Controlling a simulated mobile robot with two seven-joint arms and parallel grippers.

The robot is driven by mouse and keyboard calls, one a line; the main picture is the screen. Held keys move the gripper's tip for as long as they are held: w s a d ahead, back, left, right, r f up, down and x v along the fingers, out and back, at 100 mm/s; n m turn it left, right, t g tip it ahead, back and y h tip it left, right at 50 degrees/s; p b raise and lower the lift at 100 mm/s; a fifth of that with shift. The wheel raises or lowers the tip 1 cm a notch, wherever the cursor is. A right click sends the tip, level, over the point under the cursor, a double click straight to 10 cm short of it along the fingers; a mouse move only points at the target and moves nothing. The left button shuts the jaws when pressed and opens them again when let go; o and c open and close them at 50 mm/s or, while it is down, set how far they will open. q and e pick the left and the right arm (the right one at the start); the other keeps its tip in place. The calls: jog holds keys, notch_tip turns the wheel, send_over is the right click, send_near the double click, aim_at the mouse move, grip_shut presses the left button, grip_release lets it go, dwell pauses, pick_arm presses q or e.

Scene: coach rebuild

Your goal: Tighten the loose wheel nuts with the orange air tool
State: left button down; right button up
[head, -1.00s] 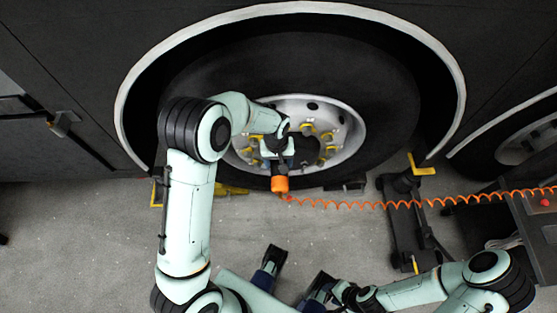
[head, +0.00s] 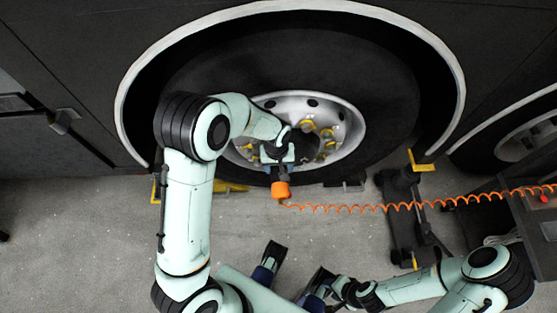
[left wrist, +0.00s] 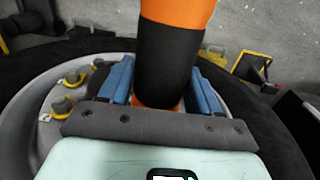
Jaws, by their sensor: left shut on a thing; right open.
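My left gripper (head: 277,160) is shut on the orange air tool (head: 281,189) in front of the lower part of the wheel (head: 345,128). The left wrist view shows the tool's orange and black body (left wrist: 170,55) between the blue finger pads. The tool's working end is hidden, so I cannot tell whether it touches a nut. Which are loose I cannot tell. My right gripper (head: 298,266) is open and empty above the floor.
An orange coiled hose (head: 400,207) runs from the tool to a dark cart (head: 530,215) at the right. The grey floor (head: 350,235) before the wheel is mostly clear.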

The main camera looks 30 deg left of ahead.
pick_arm(q)
jog(key=shift+s+d, duration=0.6)
jog(key=shift+s, duration=0.3)
jog(key=shift+s+d, duration=0.55)
jog(key=shift+s, duration=0.35)
jog(key=shift+r, duration=0.1)
